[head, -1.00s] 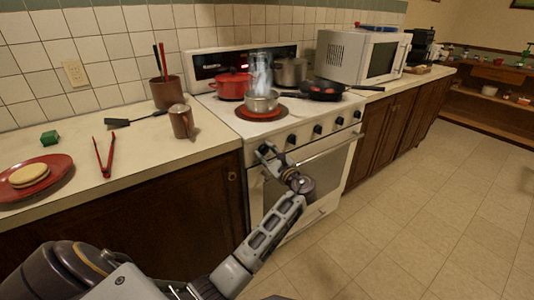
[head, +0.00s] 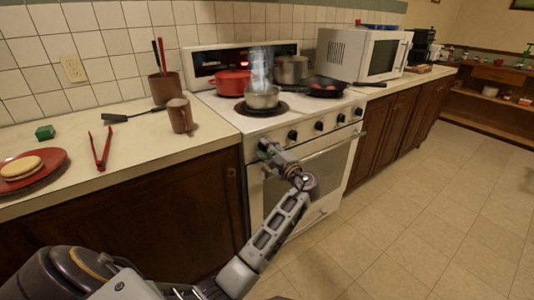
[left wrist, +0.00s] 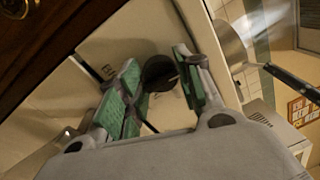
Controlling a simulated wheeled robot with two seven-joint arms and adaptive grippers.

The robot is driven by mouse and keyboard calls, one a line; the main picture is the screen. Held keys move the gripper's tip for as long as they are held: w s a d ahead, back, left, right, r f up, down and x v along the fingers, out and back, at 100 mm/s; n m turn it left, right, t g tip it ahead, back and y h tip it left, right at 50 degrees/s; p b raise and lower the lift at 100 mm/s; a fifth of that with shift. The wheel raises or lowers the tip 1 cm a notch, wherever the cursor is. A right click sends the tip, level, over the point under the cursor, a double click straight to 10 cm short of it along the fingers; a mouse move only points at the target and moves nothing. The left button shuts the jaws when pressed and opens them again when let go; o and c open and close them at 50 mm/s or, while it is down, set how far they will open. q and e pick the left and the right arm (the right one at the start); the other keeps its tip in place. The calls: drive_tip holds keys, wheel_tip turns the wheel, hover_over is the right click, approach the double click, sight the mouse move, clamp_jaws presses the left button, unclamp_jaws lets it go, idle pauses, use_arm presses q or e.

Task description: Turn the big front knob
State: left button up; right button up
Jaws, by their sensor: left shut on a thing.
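The white stove (head: 222,112) has a row of black knobs along its front panel. My left gripper (head: 268,152) is at the left end of that row and covers the leftmost knob in the head view. In the left wrist view, a round black knob (left wrist: 160,72) sits between the two green-padded fingers of my left gripper (left wrist: 158,88), which is shut on it. The front left burner (head: 243,108) is dark, with a steaming steel pot (head: 262,97) on it. My right gripper is not in view.
Other front knobs, such as the neighbouring one (head: 293,135), sit to the right of my gripper. A red pot (head: 233,83) and a frying pan (head: 325,88) stand on the stove. The oven door handle (head: 330,147) runs just below the knobs. The floor in front is clear.

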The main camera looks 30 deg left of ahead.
use_arm(q)
drive_tip(key=shift+f+n+b, duration=0.15)
drive_tip(key=shift+n+b, duration=0.15)
drive_tip(key=shift+n, duration=0.3)
drive_tip(key=o, duration=1)
drive_tip(key=shift+o, duration=0.2)
drive_tip(key=shift+s+d, duration=0.1)
drive_tip(key=shift+d, duration=0.05)
drive_tip(key=v, duration=0.7)
drive_tip(key=shift+d+n, duration=0.1)
drive_tip(key=shift+n, duration=0.2)
